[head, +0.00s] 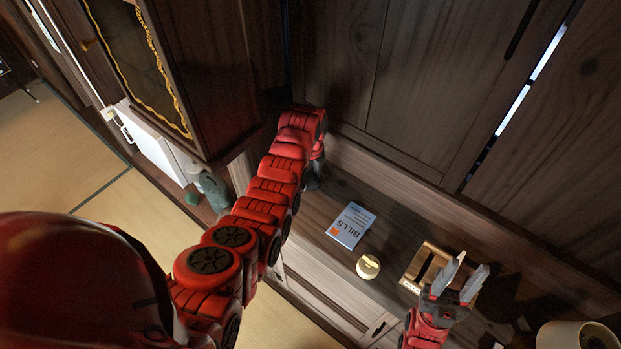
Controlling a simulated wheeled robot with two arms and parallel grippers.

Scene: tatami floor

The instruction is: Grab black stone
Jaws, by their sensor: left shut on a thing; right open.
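My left arm reaches across the middle of the head view to the back of the wooden cabinet top. Its gripper (314,181) is low and dark, mostly hidden behind my red wrist. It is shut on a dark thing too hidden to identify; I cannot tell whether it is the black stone. I do not clearly see a black stone elsewhere. My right gripper (464,279) is at lower right, open with its two pale fingers apart and nothing visible between them. It appears beside or over a small wooden holder (414,268).
On the cabinet top (395,232) lie a white-and-blue "BILLS" booklet (351,225) and a small round cream-coloured object (368,267). A pale round container (565,337) stands at lower right. A dark cabinet (205,65) rises left of my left arm, and wooden panels stand behind.

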